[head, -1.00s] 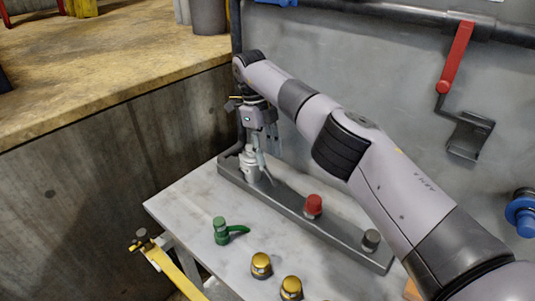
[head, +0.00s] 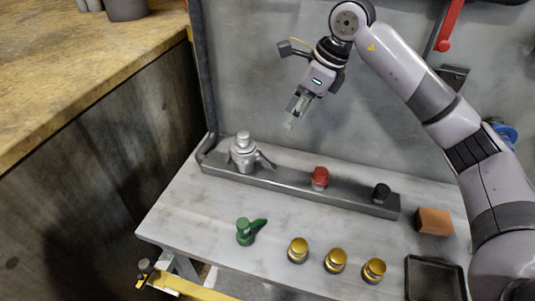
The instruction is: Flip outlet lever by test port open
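A silver valve (head: 243,152) stands upright at the left end of a grey bar-shaped manifold (head: 290,184) on the bench. Its small lever (head: 266,161) points right and slightly down. I cannot tell which fitting is the test port; a red cap (head: 320,178) and a dark cap (head: 381,193) sit further right on the manifold. My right gripper (head: 291,122) hangs in the air above and to the right of the valve, apart from it. It holds nothing that I can see, and its finger gap is unclear. My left gripper is not in view.
A loose green lever valve (head: 245,232) and brass caps (head: 298,250) stand on the bench (head: 190,215) in front of the manifold. An orange-brown block (head: 434,221) and a black tray (head: 435,278) are at the right. A grey panel rises behind.

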